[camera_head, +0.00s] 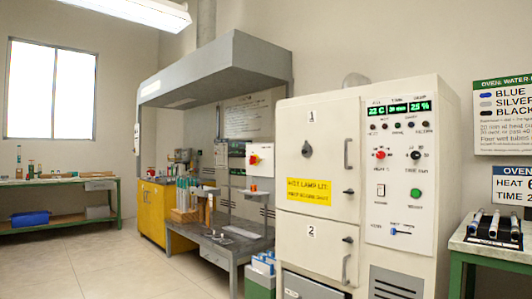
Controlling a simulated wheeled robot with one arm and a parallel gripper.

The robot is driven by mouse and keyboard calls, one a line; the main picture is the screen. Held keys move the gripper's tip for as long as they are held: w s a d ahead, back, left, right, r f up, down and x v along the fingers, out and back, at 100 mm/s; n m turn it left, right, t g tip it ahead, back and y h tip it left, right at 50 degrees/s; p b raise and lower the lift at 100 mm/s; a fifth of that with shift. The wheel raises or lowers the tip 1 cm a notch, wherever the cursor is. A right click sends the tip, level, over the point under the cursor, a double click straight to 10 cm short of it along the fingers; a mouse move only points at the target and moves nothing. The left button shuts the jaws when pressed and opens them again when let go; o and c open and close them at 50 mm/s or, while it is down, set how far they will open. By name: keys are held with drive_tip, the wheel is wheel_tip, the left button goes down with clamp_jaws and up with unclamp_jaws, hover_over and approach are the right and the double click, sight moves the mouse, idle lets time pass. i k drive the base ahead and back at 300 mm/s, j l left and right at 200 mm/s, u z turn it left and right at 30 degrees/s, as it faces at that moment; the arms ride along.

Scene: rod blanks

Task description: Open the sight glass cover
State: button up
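A cream oven cabinet (345,215) stands right of centre with two doors, marked 1 and 2. The upper door (322,160) is shut and carries a small dark round piece with a tab (307,149); this may be the sight glass cover, but it is too small to tell. A vertical handle (348,153) and a dark latch (348,191) are at that door's right edge. The lower door (315,245) is also shut. My gripper is not in view.
The control panel (401,160) has lit green displays, knobs and buttons. A low grey bench (217,247) stands left of the oven under a hood (215,68). A green-framed table (495,248) with tubes is at right. Open floor (110,265) lies at left.

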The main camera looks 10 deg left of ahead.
sight(307, 151)
drive_tip(key=u, duration=0.25)
drive_tip(key=i+u, duration=0.4)
drive_tip(key=i, duration=0.85)
